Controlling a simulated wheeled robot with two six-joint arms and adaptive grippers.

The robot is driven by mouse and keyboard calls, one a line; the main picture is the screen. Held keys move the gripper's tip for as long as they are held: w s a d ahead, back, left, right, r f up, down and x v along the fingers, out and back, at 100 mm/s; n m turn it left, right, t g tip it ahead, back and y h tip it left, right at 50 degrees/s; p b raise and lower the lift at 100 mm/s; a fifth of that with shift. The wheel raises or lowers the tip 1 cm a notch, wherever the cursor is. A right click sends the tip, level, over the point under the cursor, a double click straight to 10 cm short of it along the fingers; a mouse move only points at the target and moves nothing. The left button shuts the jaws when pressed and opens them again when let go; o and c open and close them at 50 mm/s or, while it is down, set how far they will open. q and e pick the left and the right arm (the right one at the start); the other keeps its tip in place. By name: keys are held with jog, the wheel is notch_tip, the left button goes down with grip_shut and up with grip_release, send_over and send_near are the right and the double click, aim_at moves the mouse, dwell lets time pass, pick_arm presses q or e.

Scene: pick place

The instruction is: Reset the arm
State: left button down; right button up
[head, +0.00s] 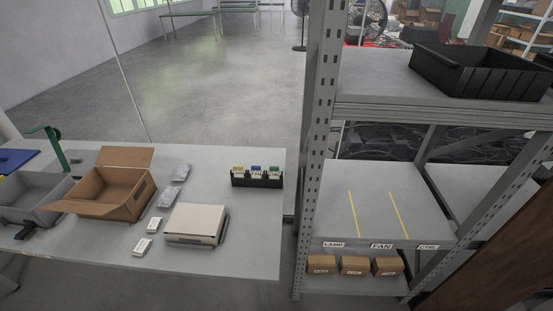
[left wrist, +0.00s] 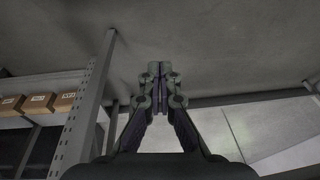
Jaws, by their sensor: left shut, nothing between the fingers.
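My left gripper (left wrist: 160,70) shows in the left wrist view, with its two fingers together and nothing between them. It points over bare grey floor, beside a metal rack post (left wrist: 88,95), and touches nothing that I can see. Neither of my grippers shows in the head view.
In the head view, a table (head: 255,240) at left bears an open cardboard box (head: 105,207), a grey bin (head: 30,212), a scale-like device (head: 195,224) and a black holder (head: 257,181). A rack (head: 318,150) at right bears a black tray (head: 480,85) and small boxes (head: 354,265).

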pick_arm(q)
jog(key=s+a+f+g, duration=0.1)
jog(key=s+f, duration=1.3)
jog(key=s, duration=0.4)
jog(key=shift+f, duration=0.4)
